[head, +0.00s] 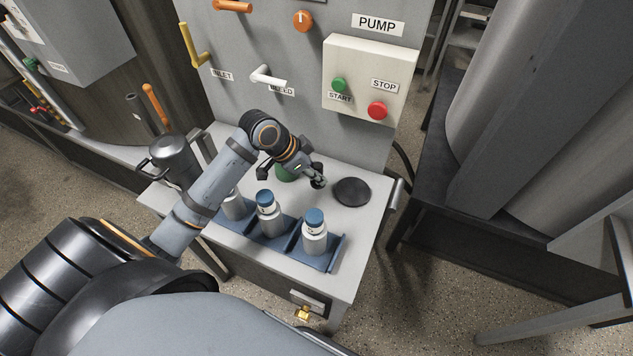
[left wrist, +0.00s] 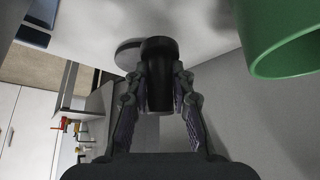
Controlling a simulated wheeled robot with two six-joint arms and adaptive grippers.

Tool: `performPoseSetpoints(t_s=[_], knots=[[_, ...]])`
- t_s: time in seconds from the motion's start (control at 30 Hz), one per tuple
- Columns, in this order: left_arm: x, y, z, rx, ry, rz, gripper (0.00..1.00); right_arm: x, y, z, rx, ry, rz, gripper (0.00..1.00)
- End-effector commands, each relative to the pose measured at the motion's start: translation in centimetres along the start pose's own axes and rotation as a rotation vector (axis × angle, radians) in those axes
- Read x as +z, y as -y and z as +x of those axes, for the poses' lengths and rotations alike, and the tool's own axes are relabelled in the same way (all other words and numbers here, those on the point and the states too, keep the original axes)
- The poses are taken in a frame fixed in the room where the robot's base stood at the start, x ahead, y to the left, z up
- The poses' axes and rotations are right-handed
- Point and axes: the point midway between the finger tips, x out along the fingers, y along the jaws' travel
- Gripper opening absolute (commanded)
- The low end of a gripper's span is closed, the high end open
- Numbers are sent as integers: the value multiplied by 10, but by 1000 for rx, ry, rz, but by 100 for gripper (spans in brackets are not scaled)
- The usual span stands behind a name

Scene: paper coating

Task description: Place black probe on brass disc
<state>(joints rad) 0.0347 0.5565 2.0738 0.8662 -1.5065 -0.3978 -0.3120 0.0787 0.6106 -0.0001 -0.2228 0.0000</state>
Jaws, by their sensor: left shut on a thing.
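My left gripper (head: 312,176) is shut on the black probe (left wrist: 158,72), a dark cylinder between its fingers in the left wrist view. In the head view the black probe (head: 318,182) shows small and dark at the fingertips, above the table. A round disc (head: 352,192) lies on the table just right of the gripper. It looks dark grey to black, and I see no brass colour. In the left wrist view a grey disc edge (left wrist: 126,54) shows beside the probe and partly behind it. My right gripper is not in view.
A green cup (head: 285,174) stands close behind the gripper, and it fills the upper right of the left wrist view (left wrist: 290,42). A blue rack (head: 325,262) with several blue-capped bottles stands at the front. A pump panel (head: 370,80) rises behind. The tabletop right of the rack is clear.

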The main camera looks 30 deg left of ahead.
Motion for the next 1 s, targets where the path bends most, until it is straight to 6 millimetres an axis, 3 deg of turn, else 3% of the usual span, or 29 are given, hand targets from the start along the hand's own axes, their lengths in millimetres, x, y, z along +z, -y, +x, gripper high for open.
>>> performPoseSetpoints(t_s=[0.23, 0.43, 0.77, 0.8, 0.93, 1.0], knots=[[6, 0, 10, 0, 0, 0, 0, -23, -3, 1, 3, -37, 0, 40], [22, 0, 35, 1, 0, -1, 0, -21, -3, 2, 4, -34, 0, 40], [24, 0, 38, -1, -1, 1, 0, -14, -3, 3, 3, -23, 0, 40], [24, 0, 38, -1, -1, 1, 25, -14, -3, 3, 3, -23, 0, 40], [24, 0, 38, -1, -1, 1, 43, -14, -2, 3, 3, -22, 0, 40], [24, 0, 38, -1, 0, 1, 45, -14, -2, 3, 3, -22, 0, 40]])
